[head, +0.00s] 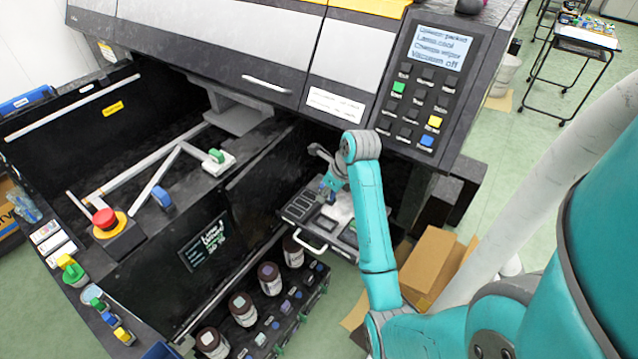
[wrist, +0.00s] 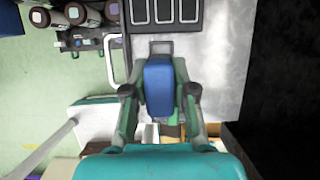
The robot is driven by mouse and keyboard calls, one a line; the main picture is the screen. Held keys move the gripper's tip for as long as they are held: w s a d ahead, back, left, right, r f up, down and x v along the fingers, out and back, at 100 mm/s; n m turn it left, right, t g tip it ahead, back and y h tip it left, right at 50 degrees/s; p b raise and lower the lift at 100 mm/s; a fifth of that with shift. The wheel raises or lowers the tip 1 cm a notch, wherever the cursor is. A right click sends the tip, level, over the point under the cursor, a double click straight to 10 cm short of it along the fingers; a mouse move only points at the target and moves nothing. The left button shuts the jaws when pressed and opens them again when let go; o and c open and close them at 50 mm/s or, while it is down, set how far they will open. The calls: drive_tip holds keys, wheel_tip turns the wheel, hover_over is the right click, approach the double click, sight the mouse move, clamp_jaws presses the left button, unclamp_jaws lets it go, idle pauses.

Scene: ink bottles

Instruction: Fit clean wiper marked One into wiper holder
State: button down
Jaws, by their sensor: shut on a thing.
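My gripper (wrist: 160,92) is shut on a blue block (wrist: 158,78), which I take to be the wiper; no mark One can be read on it. A grey bracket-like piece (wrist: 161,47) shows just beyond the block's far end, and I cannot tell whether it is the wiper holder or whether the block touches it. In the head view my gripper (head: 330,188) is small and low over the pulled-out tray (head: 343,238) under the printer. My arm hides part of that tray.
Dark slots (wrist: 165,10) lie in the tray beyond the block. A white handle (wrist: 110,60) runs along the tray's edge. Several ink bottles (head: 270,279) stand left of the tray. The printer's front (head: 352,65) overhangs the tray. A cardboard box (head: 428,262) stands on the floor to the right.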

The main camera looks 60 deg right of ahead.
hover_over(321, 222)
drive_tip(key=s, duration=0.2)
drive_tip(key=shift+w+f, duration=0.2)
drive_tip(key=shift+f, duration=4.25)
drive_tip(key=shift+w+d, duration=0.1)
drive_tip(key=shift+w, duration=0.05)
drive_tip(key=shift+f, duration=1.35)
drive_tip(key=c, duration=0.9)
unclamp_jaws()
drive_tip(key=shift+f, duration=0.1)
drive_tip(key=shift+o, duration=0.2)
drive_tip(key=shift+r, duration=4.2)
